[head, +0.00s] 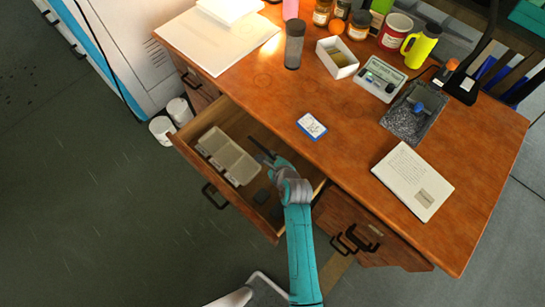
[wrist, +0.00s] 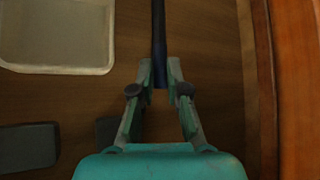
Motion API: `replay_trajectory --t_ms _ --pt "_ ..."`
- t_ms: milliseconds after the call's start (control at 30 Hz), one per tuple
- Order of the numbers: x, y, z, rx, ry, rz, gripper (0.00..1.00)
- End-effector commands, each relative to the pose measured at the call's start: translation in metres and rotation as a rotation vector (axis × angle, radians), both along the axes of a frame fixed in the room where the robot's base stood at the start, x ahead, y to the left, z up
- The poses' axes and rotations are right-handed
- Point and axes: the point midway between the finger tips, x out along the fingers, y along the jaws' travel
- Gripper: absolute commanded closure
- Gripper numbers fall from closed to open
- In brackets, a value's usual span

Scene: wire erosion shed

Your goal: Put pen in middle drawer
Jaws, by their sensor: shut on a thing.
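My gripper (head: 270,161) is shut on a dark, thin pen (head: 257,146). In the wrist view the pen (wrist: 159,32) extends straight ahead from between the fingertips (wrist: 159,80). The wide middle drawer (head: 241,214) of the wooden desk is pulled open. My gripper and the pen are over the inside of this drawer, right of a pale compartment tray (head: 232,158). The wrist view shows the drawer's wooden floor (wrist: 205,60) beneath the pen. I cannot tell whether the pen touches the floor.
The tray (wrist: 55,68) fills the drawer's left part. Dark flat blocks (wrist: 27,147) lie near the drawer front. The desktop (head: 330,160) above holds a blue-white card box (head: 312,126), a notebook (head: 412,181), a scale (head: 381,78) and jars. White cups (head: 162,129) stand on the floor.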

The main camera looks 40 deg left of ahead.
Motion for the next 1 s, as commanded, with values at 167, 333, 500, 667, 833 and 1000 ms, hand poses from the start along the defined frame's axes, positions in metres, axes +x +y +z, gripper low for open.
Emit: replay_trajectory --t_ms 167,333,500,667,833,1000 --pt "0.000 0.000 -0.005 0.000 0.000 0.000 1.00" --pt "0.000 0.000 -0.009 0.000 0.001 0.001 1.00" --pt "0.000 0.000 -0.012 0.000 0.000 0.000 1.00" --pt "0.000 0.000 -0.012 0.000 0.000 0.000 0.61" --pt "0.000 0.000 -0.012 0.000 0.000 0.000 0.61" --pt "0.000 0.000 -0.009 0.000 0.000 0.000 0.61"
